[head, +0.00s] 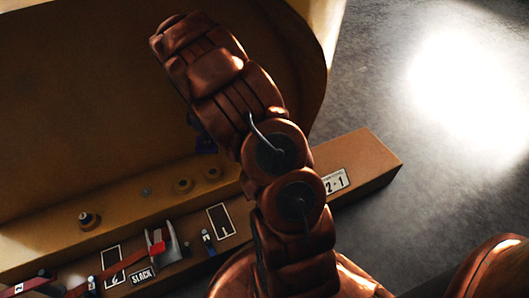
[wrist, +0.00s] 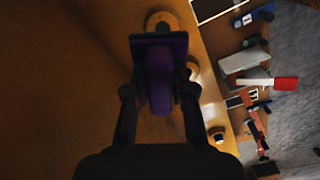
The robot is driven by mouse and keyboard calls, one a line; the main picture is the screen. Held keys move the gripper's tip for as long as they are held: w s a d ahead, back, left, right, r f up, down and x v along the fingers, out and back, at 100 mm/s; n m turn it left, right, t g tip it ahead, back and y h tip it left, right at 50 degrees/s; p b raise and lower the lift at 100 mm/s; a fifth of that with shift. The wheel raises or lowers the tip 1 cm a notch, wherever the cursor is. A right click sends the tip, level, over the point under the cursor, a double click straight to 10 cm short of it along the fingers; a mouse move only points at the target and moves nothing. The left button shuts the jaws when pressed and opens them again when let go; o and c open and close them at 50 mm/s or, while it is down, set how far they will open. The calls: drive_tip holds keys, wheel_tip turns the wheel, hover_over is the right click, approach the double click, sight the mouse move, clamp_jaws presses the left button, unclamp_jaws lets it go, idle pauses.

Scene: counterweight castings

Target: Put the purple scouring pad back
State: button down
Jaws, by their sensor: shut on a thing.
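The purple scouring pad (wrist: 160,80) is between the two dark fingers of my gripper (wrist: 160,95) in the wrist view, and the gripper is shut on it. A wider dark purple part shows at its far end, over the tan casting. In the head view only a small dark purple patch (head: 205,145) shows beside my arm, above the casting's ledge. My arm hides most of the gripper there. I cannot tell whether the pad touches the casting.
The ledge carries round bosses (head: 183,185), outlined panels (head: 221,221), a metal bracket (head: 172,242) with a red-ended tool (head: 157,249), a small blue item (head: 208,240), and "SLACK" (head: 142,275) and "2-1" (head: 335,182) labels. Grey floor (head: 420,140) lies clear at right.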

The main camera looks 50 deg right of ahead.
drive_tip(key=s+d+f+n, duration=0.1)
drive_tip(key=s+d+f, duration=0.1)
drive_tip(key=s+f, duration=0.1)
drive_tip(key=s+d+f+n, duration=0.1)
drive_tip(key=s+f+n, duration=0.1)
drive_tip(key=f, duration=0.1)
drive_tip(key=s+d+f+n, duration=0.2)
drive_tip(key=s+f, duration=0.1)
drive_tip(key=f, duration=0.1)
drive_tip(key=shift+s+d+f, duration=0.1)
drive_tip(key=shift+s+d, duration=0.25)
drive_tip(key=shift+d+f, duration=0.1)
drive_tip(key=shift+d, duration=0.25)
drive_tip(key=w+d+b, duration=0.1)
drive_tip(key=d, duration=0.4)
drive_tip(key=d+f+b, duration=0.1)
drive_tip(key=d+b, duration=0.1)
drive_tip(key=d, duration=0.3)
drive_tip(key=w+d+b, duration=0.1)
drive_tip(key=d, duration=0.3)
drive_tip(key=shift+w+d+f+b, duration=0.2)
drive_tip(key=shift+w+d+b, duration=0.1)
drive_tip(key=shift+w+d, duration=0.1)
drive_tip(key=shift+d+f, duration=0.2)
drive_tip(key=shift+f, duration=0.1)
wheel_tip(320, 180, down, 3)
drive_tip(key=shift+a+f+b, duration=0.1)
drive_tip(key=shift+b, duration=0.95)
drive_tip(key=shift+r, duration=0.2)
